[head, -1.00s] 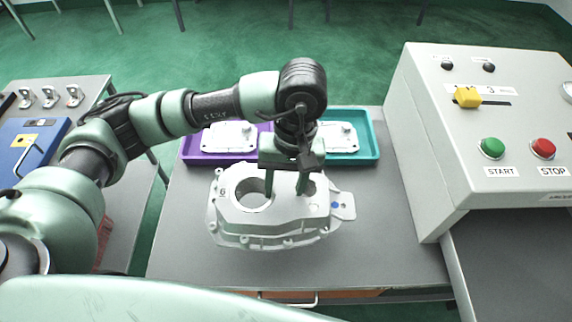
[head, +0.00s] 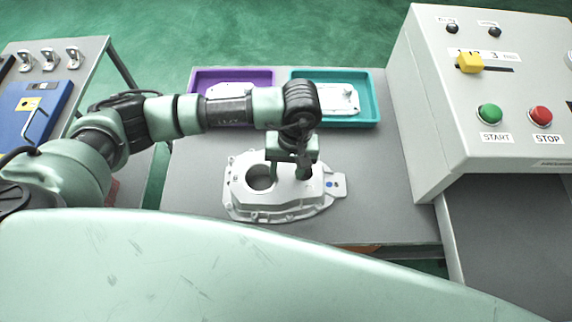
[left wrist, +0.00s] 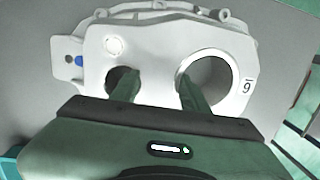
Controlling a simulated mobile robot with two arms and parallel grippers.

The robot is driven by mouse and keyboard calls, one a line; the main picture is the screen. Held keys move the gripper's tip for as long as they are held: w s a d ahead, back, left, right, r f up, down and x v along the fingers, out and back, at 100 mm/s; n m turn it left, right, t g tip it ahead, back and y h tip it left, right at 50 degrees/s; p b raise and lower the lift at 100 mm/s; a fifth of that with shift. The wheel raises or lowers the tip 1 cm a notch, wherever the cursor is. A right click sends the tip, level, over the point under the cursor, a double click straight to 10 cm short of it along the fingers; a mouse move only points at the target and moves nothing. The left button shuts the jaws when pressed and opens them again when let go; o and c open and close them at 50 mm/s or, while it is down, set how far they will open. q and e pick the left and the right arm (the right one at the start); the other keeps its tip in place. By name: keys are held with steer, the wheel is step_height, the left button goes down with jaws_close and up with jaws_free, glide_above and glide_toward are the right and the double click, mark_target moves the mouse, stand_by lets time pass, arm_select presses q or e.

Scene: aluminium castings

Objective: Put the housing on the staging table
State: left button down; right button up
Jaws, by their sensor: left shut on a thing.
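The housing (head: 246,204) is a pale grey-white aluminium casting with a large round bore, a smaller hole and a side tab with a blue dot. It is over the front middle of the grey table (head: 385,190). My left gripper (head: 288,168) points down and is shut on the housing. In the left wrist view my left gripper (left wrist: 160,90) has one finger in each hole of the housing (left wrist: 155,50), across the wall between them. I cannot tell whether the housing's underside touches the table. My right gripper is not in view.
A purple tray (head: 197,93) and a teal tray (head: 374,107) with pale castings stand at the table's back. A grey control box (head: 445,110) with START and STOP buttons rises at the right. Another table (head: 95,60) with a blue case is at the left.

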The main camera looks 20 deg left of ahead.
mark_target(292, 171)
arm_select(q)
steer(key=c, duration=0.7)
jaws_free()
steer(key=shift+f, duration=0.1)
steer(key=r+b, duration=0.1)
steer(key=r, duration=0.3)
steer(key=w+r+b, duration=0.1)
steer(key=r, duration=0.3)
steer(key=d+r+b, duration=0.1)
steer(key=r, duration=0.3)
steer(key=shift+w+b, duration=0.25)
steer(key=shift+b, duration=0.15)
